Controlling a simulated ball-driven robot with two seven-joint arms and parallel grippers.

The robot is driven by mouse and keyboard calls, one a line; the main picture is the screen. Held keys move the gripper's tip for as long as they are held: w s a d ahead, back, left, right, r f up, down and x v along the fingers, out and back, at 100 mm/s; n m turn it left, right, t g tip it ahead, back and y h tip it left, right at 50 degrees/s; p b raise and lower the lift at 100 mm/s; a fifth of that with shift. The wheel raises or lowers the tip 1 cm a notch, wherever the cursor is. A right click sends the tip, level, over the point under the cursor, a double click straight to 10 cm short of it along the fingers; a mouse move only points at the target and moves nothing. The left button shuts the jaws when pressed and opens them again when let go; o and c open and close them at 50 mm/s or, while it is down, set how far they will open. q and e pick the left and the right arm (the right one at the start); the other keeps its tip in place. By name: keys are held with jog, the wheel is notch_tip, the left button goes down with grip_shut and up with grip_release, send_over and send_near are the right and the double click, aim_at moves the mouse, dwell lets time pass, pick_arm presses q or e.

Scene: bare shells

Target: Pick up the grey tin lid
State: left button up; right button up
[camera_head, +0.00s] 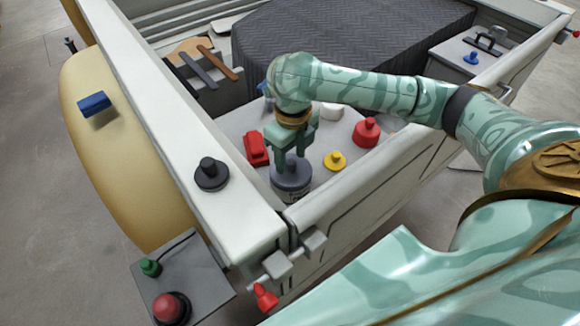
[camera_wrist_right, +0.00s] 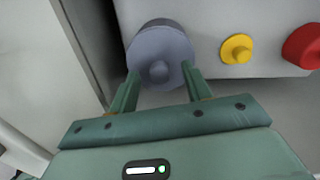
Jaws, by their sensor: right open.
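The grey tin lid (camera_head: 292,178) is round with a knob on top and sits on a tin (camera_head: 293,195) at the near corner of the light bed. In the right wrist view the lid (camera_wrist_right: 160,45) is at top centre, its knob facing me. My right gripper (camera_head: 290,154) is directly above the lid, pointing down. It is open, and in the wrist view its fingers (camera_wrist_right: 160,74) lie on either side of the knob, with nothing held. Contact with the lid cannot be told. My left gripper is not in view.
A red block (camera_head: 256,148), a yellow knob (camera_head: 335,160) and a red knobbed piece (camera_head: 366,132) stand nearby. A dark knobbed lid (camera_head: 211,174) rests on the left wall (camera_head: 160,115). The front wall (camera_head: 345,185) rises close beside the tin.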

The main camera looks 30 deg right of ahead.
jog(key=shift+f, duration=0.4)
jog(key=shift+r, duration=0.1)
jog(key=c, duration=1.1)
jog(key=shift+o, duration=0.2)
